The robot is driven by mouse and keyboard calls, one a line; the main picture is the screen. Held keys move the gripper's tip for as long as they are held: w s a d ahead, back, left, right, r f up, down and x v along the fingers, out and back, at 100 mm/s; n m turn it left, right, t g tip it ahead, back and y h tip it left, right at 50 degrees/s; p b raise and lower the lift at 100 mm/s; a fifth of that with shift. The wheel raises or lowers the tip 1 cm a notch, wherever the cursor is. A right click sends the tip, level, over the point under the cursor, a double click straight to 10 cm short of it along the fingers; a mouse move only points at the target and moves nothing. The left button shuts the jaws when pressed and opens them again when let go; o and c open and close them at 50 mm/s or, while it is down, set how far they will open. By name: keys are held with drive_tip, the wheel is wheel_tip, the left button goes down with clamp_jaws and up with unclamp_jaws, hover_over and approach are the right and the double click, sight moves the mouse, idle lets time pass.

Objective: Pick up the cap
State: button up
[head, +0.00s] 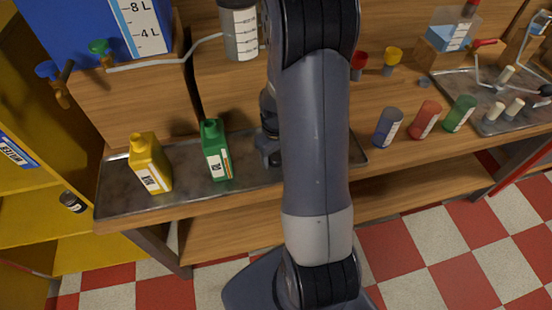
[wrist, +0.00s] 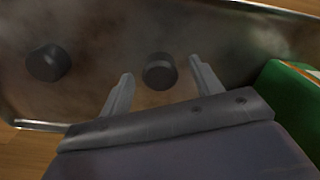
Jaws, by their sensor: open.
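Two dark round caps lie on the metal tray (wrist: 215,30) in the wrist view. One cap (wrist: 160,74) sits between the tips of my gripper (wrist: 160,66), with a gap on each side. The other cap (wrist: 48,63) lies to the left, outside the fingers. I cannot tell which of them the task means. My gripper is open and empty. In the head view it is mostly hidden behind my arm, over the tray (head: 188,172), just right of the green bottle (head: 216,150). Neither cap shows in the head view.
The green bottle (wrist: 285,100) stands close on the right in the wrist view. A yellow bottle (head: 150,163) stands farther left on the tray. Blue (head: 388,127), red (head: 425,119) and green (head: 460,113) containers stand to the right on the wooden bench.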

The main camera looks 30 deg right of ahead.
drive_tip(key=shift+c, duration=0.2)
drive_tip(key=c, duration=1)
